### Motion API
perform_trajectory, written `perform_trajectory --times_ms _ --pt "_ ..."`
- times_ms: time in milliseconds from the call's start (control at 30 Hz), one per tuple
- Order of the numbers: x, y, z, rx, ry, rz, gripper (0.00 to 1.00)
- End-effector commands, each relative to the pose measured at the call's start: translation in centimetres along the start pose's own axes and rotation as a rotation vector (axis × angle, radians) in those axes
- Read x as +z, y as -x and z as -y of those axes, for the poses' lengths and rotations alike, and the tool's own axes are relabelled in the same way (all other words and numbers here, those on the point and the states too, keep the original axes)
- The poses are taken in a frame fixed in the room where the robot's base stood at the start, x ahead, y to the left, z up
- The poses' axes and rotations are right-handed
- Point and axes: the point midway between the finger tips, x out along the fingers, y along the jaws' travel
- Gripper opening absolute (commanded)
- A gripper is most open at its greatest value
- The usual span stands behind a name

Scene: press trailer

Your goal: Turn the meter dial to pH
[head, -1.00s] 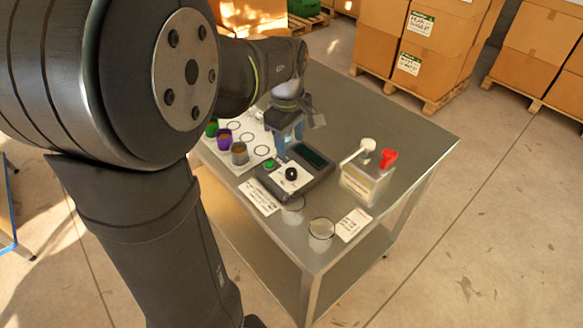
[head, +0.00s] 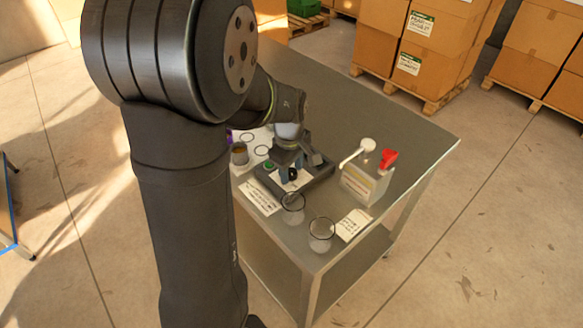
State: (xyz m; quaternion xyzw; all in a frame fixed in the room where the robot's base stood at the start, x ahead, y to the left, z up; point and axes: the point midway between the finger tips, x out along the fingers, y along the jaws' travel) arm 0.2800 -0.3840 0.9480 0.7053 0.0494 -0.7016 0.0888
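The meter (head: 318,182) is a dark grey box on the metal table, with a green button (head: 268,166) at its left and a white label face around the dial. The black dial (head: 292,175) shows on the front part of the meter. The gripper hides the meter's screen and much of the label face, so the dial's setting cannot be read.
Two clear beakers (head: 321,236) stand near the table's front corner. A brown-filled cup (head: 239,154) stands at the left, partly near my arm. The table's back right is clear.

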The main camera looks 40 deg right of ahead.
Motion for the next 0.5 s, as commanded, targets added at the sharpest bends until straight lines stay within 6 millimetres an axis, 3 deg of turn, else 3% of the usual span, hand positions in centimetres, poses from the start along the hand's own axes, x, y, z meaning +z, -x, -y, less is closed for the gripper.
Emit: perform_trajectory --times_ms 33,167,500 --pt "0.0 0.02 -0.01 0.0 0.0 0.0 0.34" --pt "-0.01 0.03 -0.01 0.0 0.0 0.0 0.08" --pt "-0.03 0.05 -0.01 0.001 -0.038 0.002 0.07"
